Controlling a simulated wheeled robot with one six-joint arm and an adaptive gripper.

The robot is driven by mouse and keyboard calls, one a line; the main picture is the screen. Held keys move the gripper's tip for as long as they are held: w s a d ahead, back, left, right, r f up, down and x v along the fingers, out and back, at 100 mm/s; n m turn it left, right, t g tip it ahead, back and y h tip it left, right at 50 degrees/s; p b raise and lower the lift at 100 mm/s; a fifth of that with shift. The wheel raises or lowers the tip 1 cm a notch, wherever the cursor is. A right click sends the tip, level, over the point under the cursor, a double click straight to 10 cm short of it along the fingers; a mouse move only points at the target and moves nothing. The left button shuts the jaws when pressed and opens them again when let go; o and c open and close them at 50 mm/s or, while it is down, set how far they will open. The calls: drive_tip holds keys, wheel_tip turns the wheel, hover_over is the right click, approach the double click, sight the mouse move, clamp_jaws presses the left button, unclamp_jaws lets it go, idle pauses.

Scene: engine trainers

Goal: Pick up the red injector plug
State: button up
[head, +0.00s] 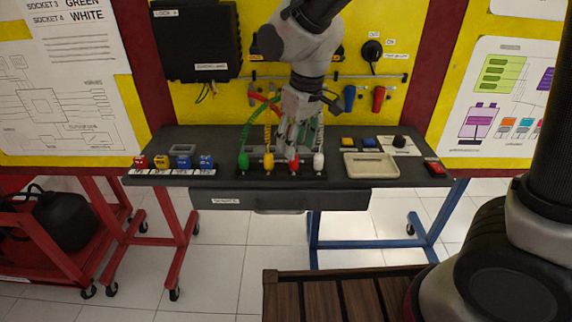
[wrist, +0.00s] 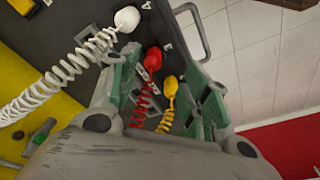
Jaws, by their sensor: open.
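The red injector plug (head: 293,163) stands in the row on the black strip at the bench's front, between the yellow plug (head: 268,161) and the white plug (head: 318,161). The green plug (head: 243,162) is at the left end. My gripper (head: 290,133) is over the row, just above and behind the red plug. In the wrist view the jaws (wrist: 163,88) are open, with the red plug (wrist: 153,59) and the yellow plug (wrist: 170,86) showing in the gap between them. The white plug (wrist: 127,19) lies outside the left finger. I cannot tell whether a finger touches a plug.
Coiled cords rise behind the plugs. A beige tray (head: 371,172) is to the right, with a red block (head: 434,167) beyond it. A drawer (head: 280,200) hangs below the bench top.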

sight(294, 163)
drive_tip(key=f, duration=0.2)
drive_tip(key=w+f, duration=0.1)
drive_tip(key=f, duration=0.3)
drive_tip(key=shift+w+a, duration=0.15)
drive_tip(key=shift+w, duration=0.15)
drive_tip(key=shift+r, duration=0.1)
drive_tip(key=c, duration=1)
